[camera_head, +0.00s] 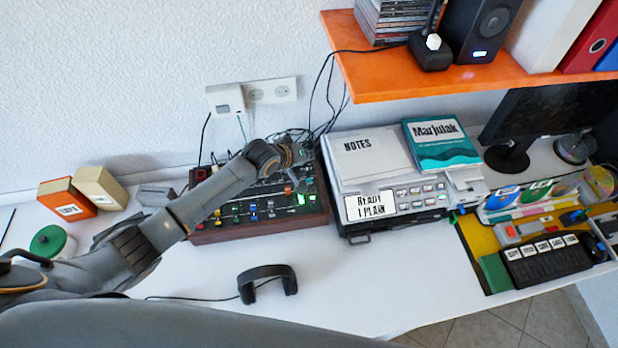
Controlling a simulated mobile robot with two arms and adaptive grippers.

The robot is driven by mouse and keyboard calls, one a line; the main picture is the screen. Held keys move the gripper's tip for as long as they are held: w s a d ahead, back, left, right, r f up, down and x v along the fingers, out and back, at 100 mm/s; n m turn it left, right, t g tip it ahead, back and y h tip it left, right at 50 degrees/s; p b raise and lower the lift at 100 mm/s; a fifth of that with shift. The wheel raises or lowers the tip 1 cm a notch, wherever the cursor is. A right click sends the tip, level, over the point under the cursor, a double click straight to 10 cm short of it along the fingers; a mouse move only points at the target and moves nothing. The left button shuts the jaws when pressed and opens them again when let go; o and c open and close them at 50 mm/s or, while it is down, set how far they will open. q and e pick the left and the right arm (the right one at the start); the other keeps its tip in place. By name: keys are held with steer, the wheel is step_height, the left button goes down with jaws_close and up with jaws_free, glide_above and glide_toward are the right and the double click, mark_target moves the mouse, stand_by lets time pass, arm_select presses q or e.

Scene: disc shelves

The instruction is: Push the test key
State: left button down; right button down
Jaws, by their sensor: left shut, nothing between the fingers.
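My left gripper (300,158) is shut and empty. It is over the back right part of a dark mixer-like panel (262,228) with a wooden edge, coloured knobs and green lights. I cannot tell whether it touches the panel, and my arm hides part of the panel's back left. To the right stands a grey-white machine (397,186) with a row of keys (424,195) on its front and a sign reading "READY 1 PLAIN" (370,205). The key labels are too small to read, so I cannot tell which key is the test key. My right gripper is not in view.
An orange shelf (400,86) overhangs the back right. Headphones (267,281) lie at the table's front. A notes pad (366,155) and a teal book (441,144) lie on the machine. A monitor (545,112) stands right. The white table front is mostly clear.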

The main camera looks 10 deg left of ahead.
mark_target(307, 181)
arm_select(q)
step_height(307, 181, down, 8)
steer(key=b, duration=0.7)
steer(key=shift+w+b, duration=0.15)
steer(key=shift+b, duration=0.25)
steer(key=shift+f, duration=0.45)
steer(key=shift+f, duration=0.15)
stand_by(0.3)
steer(key=shift+f+b, duration=0.25)
steer(key=shift+b, duration=0.05)
steer(key=shift+f, duration=0.15)
stand_by(0.3)
